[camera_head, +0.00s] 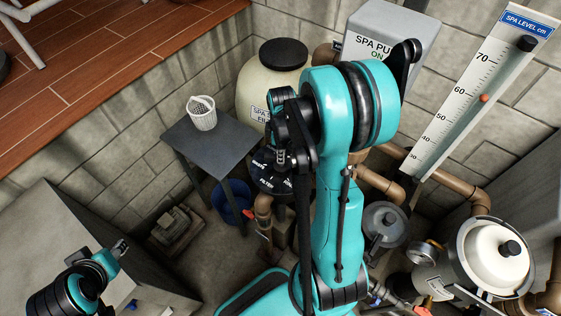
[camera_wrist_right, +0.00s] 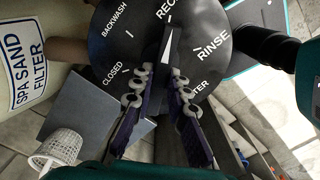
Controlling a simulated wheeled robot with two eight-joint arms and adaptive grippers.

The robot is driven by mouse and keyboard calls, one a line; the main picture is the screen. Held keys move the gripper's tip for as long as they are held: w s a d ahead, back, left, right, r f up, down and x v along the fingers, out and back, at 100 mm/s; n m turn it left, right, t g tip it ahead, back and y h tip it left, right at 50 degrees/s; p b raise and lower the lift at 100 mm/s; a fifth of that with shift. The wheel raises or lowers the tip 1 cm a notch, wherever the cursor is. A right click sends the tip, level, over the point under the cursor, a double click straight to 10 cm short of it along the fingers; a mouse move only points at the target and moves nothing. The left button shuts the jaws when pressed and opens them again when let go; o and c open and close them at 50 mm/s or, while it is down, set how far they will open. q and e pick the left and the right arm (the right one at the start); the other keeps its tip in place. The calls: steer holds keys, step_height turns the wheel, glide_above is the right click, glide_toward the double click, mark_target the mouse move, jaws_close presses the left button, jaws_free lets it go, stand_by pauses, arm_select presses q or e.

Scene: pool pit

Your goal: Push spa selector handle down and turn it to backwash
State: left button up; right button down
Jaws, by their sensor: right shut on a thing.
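The spa selector is a round black dial (camera_head: 270,180) with white lettering, below my right gripper. In the right wrist view, the dial (camera_wrist_right: 120,62) shows BACKWASH at upper left, CLOSED at left, RINSE at right and partly hidden words at the top and lower right. My right gripper (camera_wrist_right: 166,50) is over the dial, its two dark fingers close together at the tips, shut on the selector handle.
A cream spa sand filter tank (camera_head: 258,78) stands behind the selector. A grey table (camera_head: 203,150) with a white basket (camera_head: 202,113) is to the left, a blue bucket (camera_head: 232,202) below it. Brown pipes (camera_head: 380,184), a grey-lidded pot (camera_head: 385,222) and a white-lidded canister (camera_head: 494,255) crowd the right.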

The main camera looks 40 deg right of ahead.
steer(key=shift+f, duration=0.3)
steer(key=n+b, duration=0.1)
steer(key=n, duration=0.3)
steer(key=shift+n, duration=0.4)
steer(key=n+b, duration=0.1)
steer(key=n, duration=0.3)
steer(key=shift+n, duration=1.6)
steer(key=c, duration=1.4)
jaws_free()
steer(key=shift+o, duration=0.2)
steer(key=shift+r, duration=0.15)
